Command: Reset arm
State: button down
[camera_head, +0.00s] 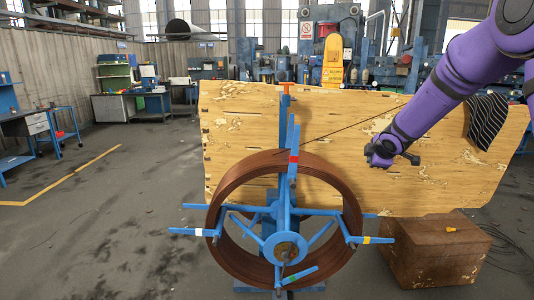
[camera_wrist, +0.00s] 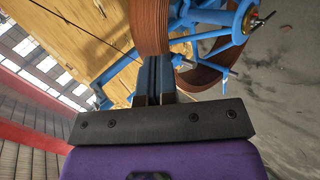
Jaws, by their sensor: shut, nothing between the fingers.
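My purple arm reaches in from the upper right in the head view. My gripper (camera_head: 380,158) is in the air in front of the wooden board, to the right of the reel and apart from it. In the wrist view my gripper (camera_wrist: 154,92) shows its dark fingers together, with nothing held. The brown coiled pipe (camera_head: 228,180) sits around the blue reel frame (camera_head: 285,215), which has several arms marked with red, white and yellow bands. The coil (camera_wrist: 150,25) also shows beyond the fingers in the wrist view.
A large worn wooden board (camera_head: 245,120) stands behind the reel. A brown box (camera_head: 435,250) sits on the floor at the right, below my gripper. A thin dark line runs from the coil across the board. Open floor (camera_head: 110,220) lies to the left.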

jog(key=s+r+m+g+h, duration=0.1)
jog(key=s+r+m, duration=0.3)
jog(key=s+r, duration=0.55)
jog(key=s+r+m+g+h, duration=0.1)
jog(key=s+r+m, duration=0.35)
jog(key=s, duration=0.95)
jog(key=s+a+f+m+g+y, duration=0.1)
jog(key=s+a+m, duration=0.1)
jog(key=s, duration=1)
jog(key=s+a+f+m+g+y, duration=0.1)
jog(key=s+m, duration=0.4)
jog(key=s, duration=0.8)
jog(key=shift+s+a+g, duration=0.25)
jog(key=shift+a+g, duration=0.05)
jog(key=shift+a, duration=0.45)
